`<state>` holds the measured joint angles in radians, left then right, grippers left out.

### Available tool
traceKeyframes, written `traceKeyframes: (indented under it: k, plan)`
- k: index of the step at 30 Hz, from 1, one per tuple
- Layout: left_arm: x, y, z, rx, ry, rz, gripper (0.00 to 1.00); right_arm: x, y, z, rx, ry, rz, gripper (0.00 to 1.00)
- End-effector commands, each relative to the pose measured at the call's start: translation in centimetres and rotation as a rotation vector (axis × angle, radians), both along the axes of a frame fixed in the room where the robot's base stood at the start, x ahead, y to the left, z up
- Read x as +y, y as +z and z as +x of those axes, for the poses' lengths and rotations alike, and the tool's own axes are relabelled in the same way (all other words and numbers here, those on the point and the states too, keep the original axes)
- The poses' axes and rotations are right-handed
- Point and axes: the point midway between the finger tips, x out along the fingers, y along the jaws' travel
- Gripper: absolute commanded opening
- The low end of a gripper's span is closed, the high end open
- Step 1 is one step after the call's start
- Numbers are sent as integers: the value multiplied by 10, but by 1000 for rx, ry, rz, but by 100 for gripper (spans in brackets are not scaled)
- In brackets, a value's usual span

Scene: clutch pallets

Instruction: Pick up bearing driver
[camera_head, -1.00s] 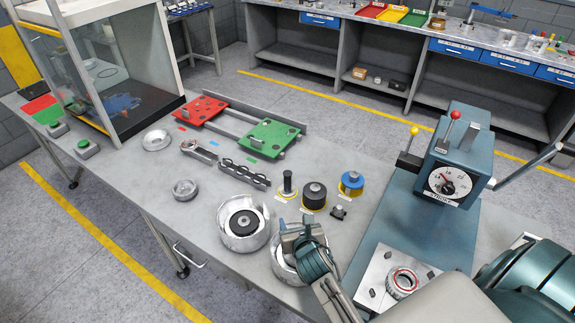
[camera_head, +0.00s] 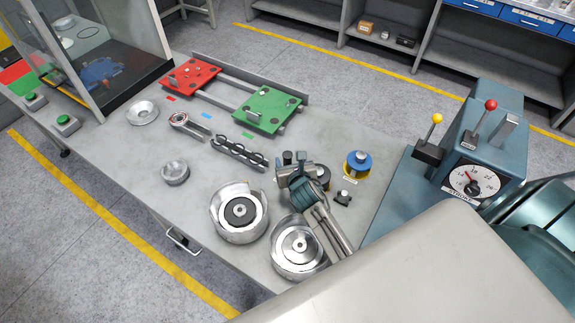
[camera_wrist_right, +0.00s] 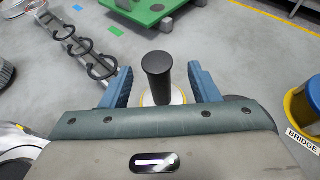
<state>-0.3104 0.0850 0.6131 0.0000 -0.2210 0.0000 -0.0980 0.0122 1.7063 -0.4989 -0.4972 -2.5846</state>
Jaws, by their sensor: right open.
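The bearing driver, which I take to be the upright tool with a black cylindrical handle (camera_wrist_right: 157,75), stands on a pale round base with a yellow edge. My right gripper (camera_wrist_right: 161,86) is open, with one blue finger on each side of the handle. Small gaps show between the fingers and the handle. In the head view the handle top (camera_head: 287,157) shows just beside my right gripper (camera_head: 295,166), which hides the rest of it. My left gripper is not in view.
A blue-topped tool on a yellow base (camera_head: 357,164), labelled BRIDGE in the wrist view, stands to the right. Two metal housings (camera_head: 239,213) (camera_head: 299,246) stand nearer. A rack with black rings (camera_head: 238,153) and a green plate (camera_head: 267,109) lie beyond. The press (camera_head: 480,160) stands at right.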

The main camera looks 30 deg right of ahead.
Motion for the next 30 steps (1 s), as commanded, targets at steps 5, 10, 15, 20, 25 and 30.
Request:
traceKeyframes:
  k: [5, 10, 15, 20, 25, 30]
  plan:
    - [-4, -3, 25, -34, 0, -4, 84, -5, -11, 27, -1, 0, 0, 55]
    - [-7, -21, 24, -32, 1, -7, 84, -9, -19, 40, -1, 0, 0, 55]
    - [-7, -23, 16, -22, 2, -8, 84, -9, -18, 44, 0, 1, 1, 55]
    - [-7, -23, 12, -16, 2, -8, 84, -9, -18, 44, 1, 1, 1, 55]
    - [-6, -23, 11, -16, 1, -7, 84, -9, -18, 44, 0, 1, 0, 24]
    - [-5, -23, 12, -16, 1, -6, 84, -9, -18, 43, 0, 1, 0, 0]
